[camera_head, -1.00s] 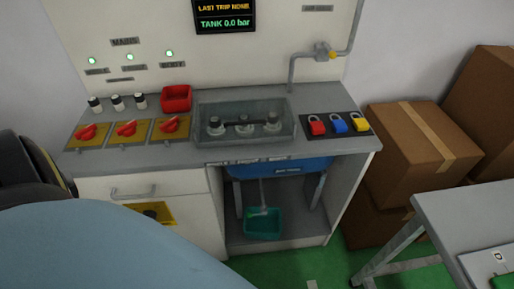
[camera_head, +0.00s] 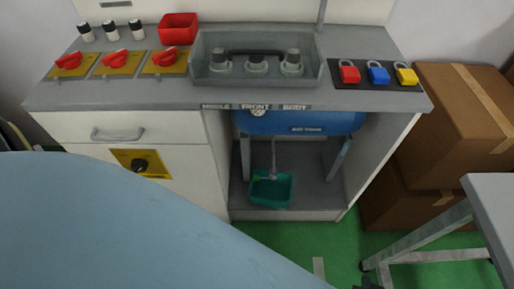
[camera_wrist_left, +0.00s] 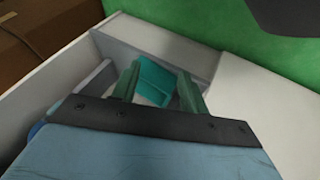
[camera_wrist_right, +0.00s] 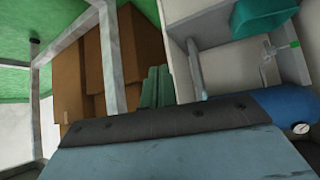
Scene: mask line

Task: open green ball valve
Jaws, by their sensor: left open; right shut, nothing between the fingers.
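In the right wrist view a small green handle (camera_wrist_right: 295,45) sits on the thin drain pipe below the blue air tank (camera_wrist_right: 270,108); it looks like the green ball valve. In the head view the drain pipe (camera_head: 274,158) hangs under the tank (camera_head: 300,121), above a teal tray (camera_head: 271,189); the handle is too small to tell there. My right gripper (camera_wrist_right: 155,86) is shut and empty, apart from the valve. My left gripper (camera_wrist_left: 160,88) is open and empty, with the teal tray (camera_wrist_left: 153,76) showing beyond its fingers.
The tank sits in an open bay under the counter (camera_head: 170,94), between a white drawer cabinet (camera_head: 80,128) and a side wall. Cardboard boxes (camera_head: 450,125) stand to the right. A metal-legged table (camera_head: 495,205) is at the front right. Green floor lies before the bay.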

